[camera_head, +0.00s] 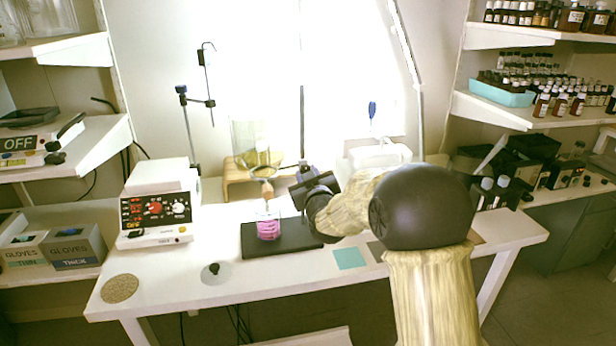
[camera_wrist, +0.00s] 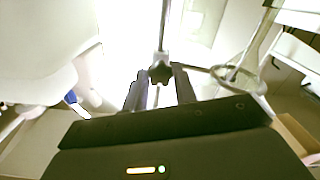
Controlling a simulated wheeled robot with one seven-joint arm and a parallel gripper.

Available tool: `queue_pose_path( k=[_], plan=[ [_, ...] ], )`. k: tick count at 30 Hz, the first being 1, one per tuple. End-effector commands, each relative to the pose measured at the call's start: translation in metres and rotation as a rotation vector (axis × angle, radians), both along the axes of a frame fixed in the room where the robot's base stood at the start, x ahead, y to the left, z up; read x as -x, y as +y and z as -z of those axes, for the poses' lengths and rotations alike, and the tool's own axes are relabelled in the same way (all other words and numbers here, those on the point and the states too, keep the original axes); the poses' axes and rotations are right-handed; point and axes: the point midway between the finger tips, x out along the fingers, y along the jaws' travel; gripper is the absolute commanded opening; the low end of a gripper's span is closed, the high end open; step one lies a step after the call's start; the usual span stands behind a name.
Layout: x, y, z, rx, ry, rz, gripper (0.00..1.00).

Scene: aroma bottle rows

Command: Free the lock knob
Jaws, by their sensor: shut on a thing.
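My gripper (camera_head: 306,180) is at the upright rod (camera_head: 302,120) of a stand, above its black base plate (camera_head: 285,246). In the wrist view the dark lobed lock knob (camera_wrist: 160,72) sits between the two fingers of my gripper (camera_wrist: 161,80), which are shut on it. The rod (camera_wrist: 163,30) runs up behind the knob. In the head view the knob is hidden by my gripper. A glass vessel with pink liquid (camera_head: 268,230) stands on the base plate, just left of my gripper, with a brownish piece (camera_head: 267,190) above it.
A white control box (camera_head: 157,208) with red displays stands on the table's left. A glass jar on a wooden stand (camera_head: 233,178) is behind. A second stand (camera_head: 187,125) rises at the back left. A teal square (camera_head: 349,258) and a cork disc (camera_head: 119,289) lie flat in front.

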Motion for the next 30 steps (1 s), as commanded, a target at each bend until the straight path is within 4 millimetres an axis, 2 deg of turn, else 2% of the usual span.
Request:
queue_pose_path(
  k=[7, 8, 10, 11, 23, 30],
  plan=[
    [0.0, 0.0, -0.001, 0.001, -0.003, 0.0, 0.05],
    [0.0, 0.0, -0.001, 0.001, -0.003, 0.0, 0.33],
    [0.0, 0.0, -0.001, 0.0, -0.002, 0.0, 0.47],
    [0.0, 0.0, -0.001, 0.0, -0.002, 0.0, 0.49],
    [0.005, -0.002, -0.001, -0.001, 0.0, 0.0, 0.49],
    [0.034, -0.01, 0.0, -0.001, 0.001, 0.0, 0.49]
  ],
)
